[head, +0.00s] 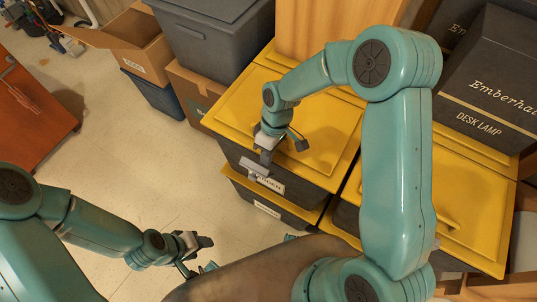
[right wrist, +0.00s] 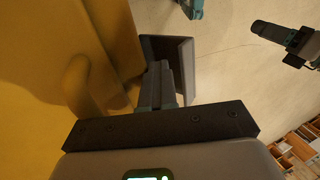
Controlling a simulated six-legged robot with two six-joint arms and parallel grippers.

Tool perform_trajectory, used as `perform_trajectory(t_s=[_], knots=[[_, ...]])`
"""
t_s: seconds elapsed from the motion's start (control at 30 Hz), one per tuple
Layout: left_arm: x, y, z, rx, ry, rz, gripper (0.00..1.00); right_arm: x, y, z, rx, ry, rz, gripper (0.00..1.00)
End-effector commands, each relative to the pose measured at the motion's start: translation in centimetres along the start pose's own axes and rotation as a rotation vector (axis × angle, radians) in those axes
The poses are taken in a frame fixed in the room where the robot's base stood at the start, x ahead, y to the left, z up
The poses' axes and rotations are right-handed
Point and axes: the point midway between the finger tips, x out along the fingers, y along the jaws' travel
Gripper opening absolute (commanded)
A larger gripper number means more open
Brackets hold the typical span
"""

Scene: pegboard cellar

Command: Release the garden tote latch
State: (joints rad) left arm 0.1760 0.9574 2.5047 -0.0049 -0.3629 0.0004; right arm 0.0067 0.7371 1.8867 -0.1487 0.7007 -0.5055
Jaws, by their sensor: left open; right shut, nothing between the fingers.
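The garden tote (head: 310,172) is a dark bin with a yellow lid (head: 318,117), stacked on a similar yellow-lidded tote. Its front label (head: 268,187) is partly covered by my right gripper. A grey latch-like piece (head: 256,169) shows at the front under the lid edge, but I cannot clearly separate it from the fingertips. My right gripper (head: 265,160) is shut and empty at the tote's front edge. In the right wrist view its fingers (right wrist: 158,88) point at a dark and grey part (right wrist: 172,55) beside the yellow lid; contact is unclear. My left gripper (head: 203,242) is open and empty, low over the floor.
Another yellow-lidded tote (head: 435,215) stands close on the right, with a desk lamp box (head: 490,85) behind it. A grey bin (head: 215,40) and cardboard boxes (head: 125,42) are at the back. An orange-brown cabinet (head: 30,110) stands left. The floor (head: 105,150) between is clear.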

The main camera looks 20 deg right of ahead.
Motion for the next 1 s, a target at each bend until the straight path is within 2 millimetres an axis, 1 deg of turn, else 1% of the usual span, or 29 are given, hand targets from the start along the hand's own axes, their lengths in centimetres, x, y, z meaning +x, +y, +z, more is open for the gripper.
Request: perform_trajectory(t_s=[0.03,0.43,0.57,0.67,0.77,0.8,1.0], knots=[[0.4,-0.2,0.0,0.000,0.000,0.000,0.54,1.9,-1.4,0.9,-0.002,-0.042,-0.026,0.00],[1.2,-0.4,0.0,0.000,0.000,0.000,0.54,2.0,-2.0,0.7,-0.008,-0.020,0.072,0.00],[2.0,-0.7,0.0,0.000,0.000,0.000,0.54,2.5,-2.4,0.7,-0.011,-0.018,0.092,0.00],[4.0,-1.4,-0.1,0.000,0.000,0.000,0.54,3.4,-2.8,0.6,-0.018,-0.019,0.153,0.00],[6.8,-2.5,-0.1,0.000,0.000,0.000,0.54,4.3,-3.2,0.6,-0.022,-0.014,0.249,0.00],[8.1,-2.9,-0.1,0.000,0.000,0.000,0.54,4.7,-3.4,0.5,-0.024,-0.013,0.289,0.00],[13.5,-4.9,-0.2,0.000,0.000,0.000,0.54,5.9,-4.2,0.6,-0.024,-0.011,0.476,0.00]])
